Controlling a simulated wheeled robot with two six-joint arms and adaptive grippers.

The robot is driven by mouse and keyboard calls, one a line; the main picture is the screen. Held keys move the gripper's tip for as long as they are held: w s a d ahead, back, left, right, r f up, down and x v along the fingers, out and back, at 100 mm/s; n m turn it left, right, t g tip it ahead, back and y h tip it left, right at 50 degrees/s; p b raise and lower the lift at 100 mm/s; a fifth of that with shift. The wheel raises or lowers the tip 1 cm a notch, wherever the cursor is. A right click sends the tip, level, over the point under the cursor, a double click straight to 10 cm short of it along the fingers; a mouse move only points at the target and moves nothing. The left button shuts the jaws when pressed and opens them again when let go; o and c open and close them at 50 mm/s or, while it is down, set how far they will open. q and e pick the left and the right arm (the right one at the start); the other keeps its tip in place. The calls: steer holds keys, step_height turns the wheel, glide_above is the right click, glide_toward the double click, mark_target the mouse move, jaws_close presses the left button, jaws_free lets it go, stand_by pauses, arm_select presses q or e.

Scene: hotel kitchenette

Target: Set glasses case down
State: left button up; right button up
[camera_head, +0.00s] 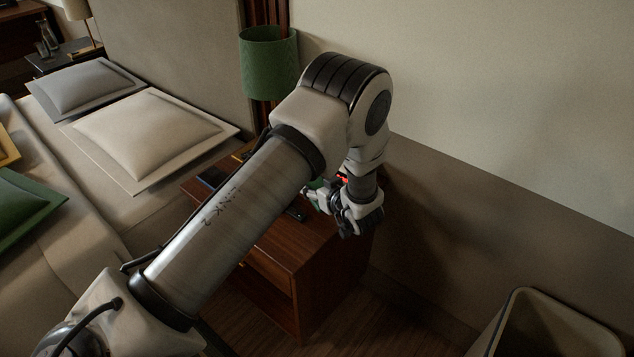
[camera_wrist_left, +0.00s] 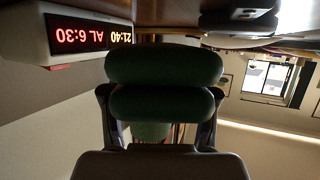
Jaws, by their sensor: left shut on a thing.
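The dark green, rounded glasses case (camera_wrist_left: 164,68) sits between the fingers of my left gripper (camera_wrist_left: 160,105) in the left wrist view. My left gripper is shut on it, just above or at the nightstand top; I cannot tell if the case touches the wood. In the head view my left gripper (camera_head: 330,200) hangs over the right part of the wooden nightstand (camera_head: 305,243). Only a small green bit of the case (camera_head: 317,184) shows there, mostly hidden by the gripper and arm. My right gripper is not in view.
A digital clock (camera_wrist_left: 76,36) with red digits stands close beside the case. A green lamp (camera_head: 268,62) stands at the back. Small dark items (camera_head: 211,177) lie on the nightstand's left part. The bed (camera_head: 100,215) is at left, a bin (camera_head: 550,325) at lower right.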

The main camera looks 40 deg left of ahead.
arm_select(q)
steer(key=s+d+p, duration=0.2)
steer(key=s, duration=0.2)
steer(key=s+d+r+p, duration=0.1)
steer(key=s+d+p, duration=0.1)
steer(key=s+d, duration=0.1)
steer(key=s+d+p, duration=0.3)
steer(key=s, duration=0.2)
steer(key=shift+s+r, duration=0.15)
steer(key=shift+r, duration=0.1)
steer(key=shift+s+d+f, duration=0.1)
steer(key=shift+s+f, duration=0.05)
steer(key=shift+s, duration=0.1)
step_height(320, 180, up, 10)
steer(key=w+m+t+h+p, duration=0.2)
steer(key=m+t+h+p, duration=0.15)
steer(key=p, duration=0.35)
steer(key=w+d+r+m+t+h+p, duration=0.1)
steer(key=d+m+t+h, duration=0.3)
steer(key=d+m+h, duration=0.4)
steer(key=d+r+m, duration=0.1)
steer(key=d, duration=0.2)
steer(key=shift+w+d+r+h, duration=0.2)
steer(key=shift+r+h, duration=0.1)
steer(key=shift+h, duration=0.05)
